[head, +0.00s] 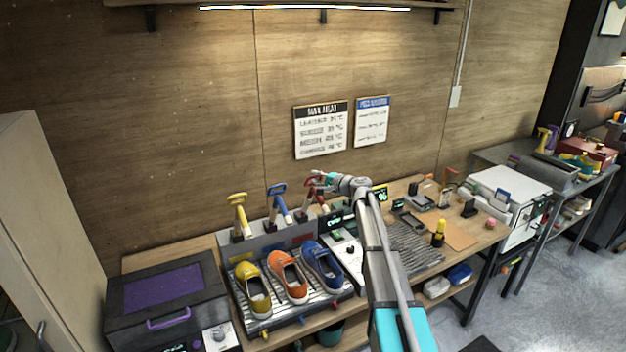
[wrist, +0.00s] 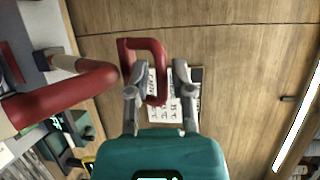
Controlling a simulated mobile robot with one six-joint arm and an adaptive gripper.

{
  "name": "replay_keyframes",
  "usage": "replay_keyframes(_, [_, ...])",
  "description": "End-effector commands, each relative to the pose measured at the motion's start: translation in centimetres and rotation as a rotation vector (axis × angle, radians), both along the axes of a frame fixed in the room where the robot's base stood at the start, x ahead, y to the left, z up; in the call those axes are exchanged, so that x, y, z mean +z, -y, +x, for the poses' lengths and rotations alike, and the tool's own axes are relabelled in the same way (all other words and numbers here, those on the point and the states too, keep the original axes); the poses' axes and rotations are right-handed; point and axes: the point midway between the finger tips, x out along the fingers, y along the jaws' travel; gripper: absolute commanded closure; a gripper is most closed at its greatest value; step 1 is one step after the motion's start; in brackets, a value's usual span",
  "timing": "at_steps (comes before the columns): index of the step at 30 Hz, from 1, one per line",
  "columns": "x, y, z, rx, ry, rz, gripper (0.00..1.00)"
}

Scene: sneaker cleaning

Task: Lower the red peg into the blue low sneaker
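The red peg (head: 308,198) stands upright at the right end of the grey rack behind the shoes. In the wrist view its red loop handle (wrist: 160,62) fills the space ahead of my gripper, with its thick red shaft running off to the left. My gripper (head: 320,181) is at the handle; in the wrist view its fingers (wrist: 160,88) are apart, one on each side of the handle's bar. I see no clear contact. The blue low sneaker (head: 322,268) sits rightmost on the ribbed tray, its opening facing up, in front of the rack.
The yellow sneaker (head: 254,290) and orange sneaker (head: 289,277) stand left of the blue one. A yellow peg (head: 239,215) and blue peg (head: 279,203) stand in the rack (head: 262,241). A dark box with a purple top (head: 155,290) is at left.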

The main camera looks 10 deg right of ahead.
Motion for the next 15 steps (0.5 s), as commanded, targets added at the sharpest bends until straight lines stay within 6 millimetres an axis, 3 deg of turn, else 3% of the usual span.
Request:
replay_keyframes(13, [-0.08,-0.56,0.50,0.001,0.000,0.000,0.70])
replay_keyframes(15, [-0.08,-0.56,0.50,0.001,0.000,0.000,0.81])
